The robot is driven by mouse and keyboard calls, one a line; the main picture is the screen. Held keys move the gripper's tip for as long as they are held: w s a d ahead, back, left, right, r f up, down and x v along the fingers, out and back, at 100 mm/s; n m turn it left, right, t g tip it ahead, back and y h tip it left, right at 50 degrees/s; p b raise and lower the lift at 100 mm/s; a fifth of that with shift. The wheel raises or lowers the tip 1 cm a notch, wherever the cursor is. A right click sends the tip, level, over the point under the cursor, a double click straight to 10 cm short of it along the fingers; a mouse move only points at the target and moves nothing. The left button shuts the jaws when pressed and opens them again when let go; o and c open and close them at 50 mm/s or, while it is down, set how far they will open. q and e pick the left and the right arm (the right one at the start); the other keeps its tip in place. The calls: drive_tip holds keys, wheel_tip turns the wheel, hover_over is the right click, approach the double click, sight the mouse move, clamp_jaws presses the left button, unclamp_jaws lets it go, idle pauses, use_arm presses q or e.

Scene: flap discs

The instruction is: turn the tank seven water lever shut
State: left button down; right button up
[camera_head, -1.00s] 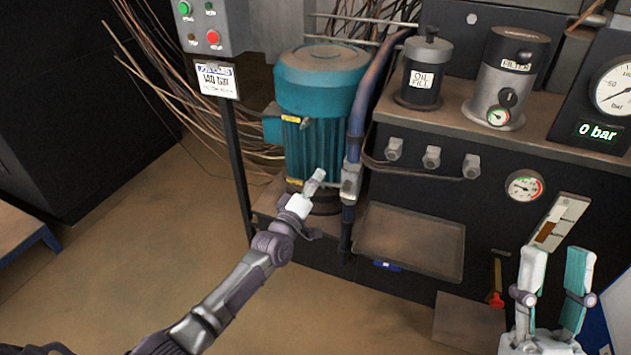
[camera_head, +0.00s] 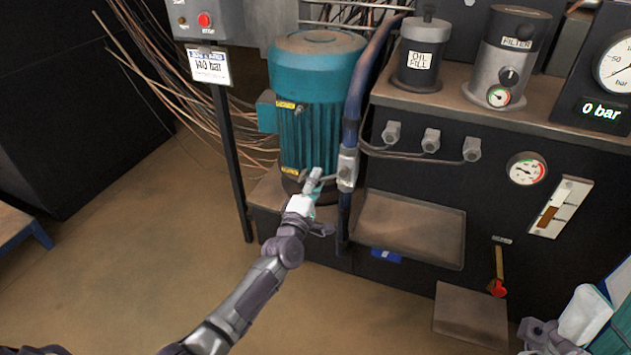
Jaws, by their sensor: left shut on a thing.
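My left gripper (camera_head: 313,182) is in front of the base of the teal motor, just left of a grey valve block (camera_head: 347,169) on the blue vertical pipe. It is shut on a thin grey lever (camera_head: 328,178) that reaches left from that block; the fingers hide most of it. No tank number is readable there. My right gripper (camera_head: 596,309) is at the lower right edge, partly cut off, and whether its fingers are apart is unclear.
The teal motor (camera_head: 314,105) stands behind my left gripper. A drip tray (camera_head: 412,230) juts out right of the pipe. A yellow handle with a red end (camera_head: 498,275) hangs on the dark cabinet front.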

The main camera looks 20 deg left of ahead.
use_arm(q)
drive_tip(key=shift+f, duration=0.15)
drive_tip(key=c, duration=0.8)
unclamp_jaws()
drive_tip(key=s+f, duration=0.2)
drive_tip(key=s, duration=1)
drive_tip(key=shift+a, duration=0.15)
